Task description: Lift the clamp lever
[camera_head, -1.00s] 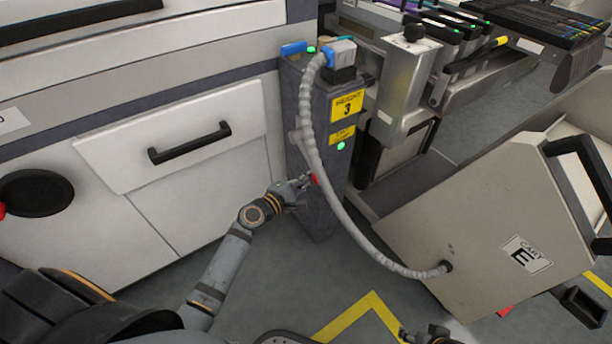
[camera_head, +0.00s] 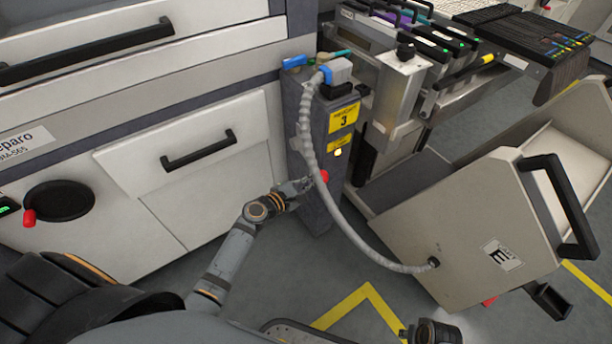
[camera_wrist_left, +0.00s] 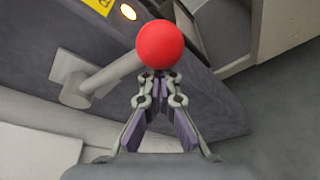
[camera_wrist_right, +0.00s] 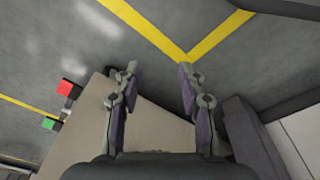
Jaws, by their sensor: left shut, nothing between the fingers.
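The clamp lever (camera_wrist_left: 112,78) is a grey rod ending in a red ball knob (camera_wrist_left: 160,44), mounted on the side of the dark grey post (camera_head: 316,205). In the head view the red knob (camera_head: 324,176) shows at the post's front edge, partly behind the hose. My left gripper (camera_wrist_left: 160,78) is shut and empty, its fingertips right at the lower edge of the knob in the left wrist view; whether they touch cannot be told. It also shows in the head view (camera_head: 305,185). My right gripper (camera_wrist_right: 155,72) is open and empty above the floor.
A ribbed grey hose (camera_head: 345,225) runs from the post's top to a tilted beige trolley (camera_head: 450,230). An amber light (camera_head: 338,153) glows on the post. A white cabinet (camera_head: 200,190) stands left. Yellow lines (camera_head: 345,305) mark the open floor.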

